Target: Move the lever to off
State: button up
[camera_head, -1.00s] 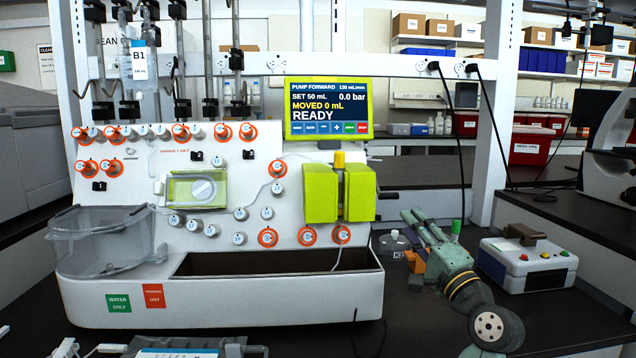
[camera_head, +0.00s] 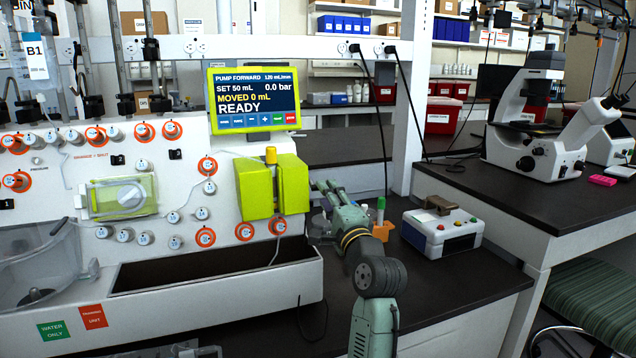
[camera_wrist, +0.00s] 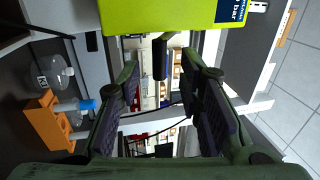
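A black cylindrical handle (camera_wrist: 159,58) on a thin stem shows below the yellow-green block in the wrist view, seen in the gap between my fingers. It looks like a lever, and no on or off mark on it can be read. My gripper (camera_head: 326,192) is just right of the yellow-green pump block (camera_head: 293,187) on the white cell processor (camera_head: 225,272). In the wrist view my gripper (camera_wrist: 160,95) is open, its dark pads apart with nothing held between them. Whether a finger touches the handle cannot be told. The handle is not clear in the head view.
A white control box (camera_head: 430,238) with coloured buttons stands right of my arm. An orange rack (camera_wrist: 48,122) and a clear flask (camera_wrist: 58,72) are close beside my gripper. The screen (camera_head: 255,99) reads READY. A microscope (camera_head: 530,150) stands on the right bench.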

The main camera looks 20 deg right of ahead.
jog(key=shift+p+x, duration=0.45)
jog(key=shift+x, duration=1.85)
jog(key=shift+c, duration=0.2)
